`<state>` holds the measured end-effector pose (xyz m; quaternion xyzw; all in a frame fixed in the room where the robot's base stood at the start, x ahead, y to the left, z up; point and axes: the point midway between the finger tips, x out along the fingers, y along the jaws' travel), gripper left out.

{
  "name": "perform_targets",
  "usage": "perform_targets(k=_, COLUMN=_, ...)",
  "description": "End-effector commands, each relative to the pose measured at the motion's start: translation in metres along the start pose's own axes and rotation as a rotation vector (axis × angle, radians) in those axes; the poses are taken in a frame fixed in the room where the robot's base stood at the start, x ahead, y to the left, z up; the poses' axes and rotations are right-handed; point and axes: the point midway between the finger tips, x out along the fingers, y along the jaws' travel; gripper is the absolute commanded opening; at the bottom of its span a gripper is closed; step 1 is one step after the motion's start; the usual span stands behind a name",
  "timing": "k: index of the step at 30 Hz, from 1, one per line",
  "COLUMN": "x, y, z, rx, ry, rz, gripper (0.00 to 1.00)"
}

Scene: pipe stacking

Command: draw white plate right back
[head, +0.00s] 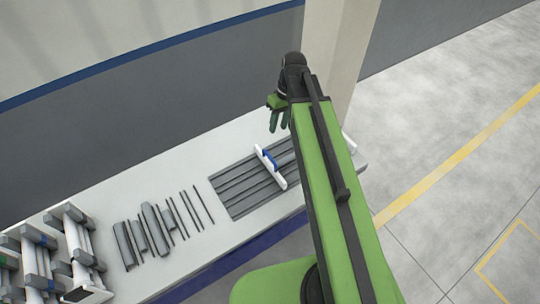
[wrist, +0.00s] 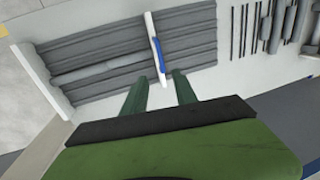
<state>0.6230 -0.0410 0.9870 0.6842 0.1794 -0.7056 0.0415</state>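A white plate (head: 268,165) with a blue piece (head: 269,158) on it stands across the grey pipes in the head view. The plate also shows in the wrist view (wrist: 151,29), its near end between my fingertips in the picture. A second white plate (wrist: 40,75) is at the left end of the pipes in the wrist view; in the head view my arm mostly hides it. My gripper (head: 278,128) is open and empty, with its fingers pointing down. In the wrist view its two green fingers (wrist: 161,76) are apart. Contact with the plate cannot be told.
Long grey pipes (head: 245,186) lie side by side on the white table (head: 170,180). Several loose rods and pipes (head: 152,228) lie left of them. White racks holding pipes (head: 75,240) stand at the far left. A grey wall (head: 150,100) runs behind the table.

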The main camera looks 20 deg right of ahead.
Motion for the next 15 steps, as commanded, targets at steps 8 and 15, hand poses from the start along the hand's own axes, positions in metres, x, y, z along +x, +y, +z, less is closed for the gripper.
perform_targets(k=8, x=0.067, y=0.002, z=0.000, rx=0.001, ry=0.000, rz=0.001, gripper=0.34)
perform_targets(k=15, x=0.117, y=0.001, z=0.000, rx=-0.001, ry=0.000, rz=0.001, gripper=0.34)
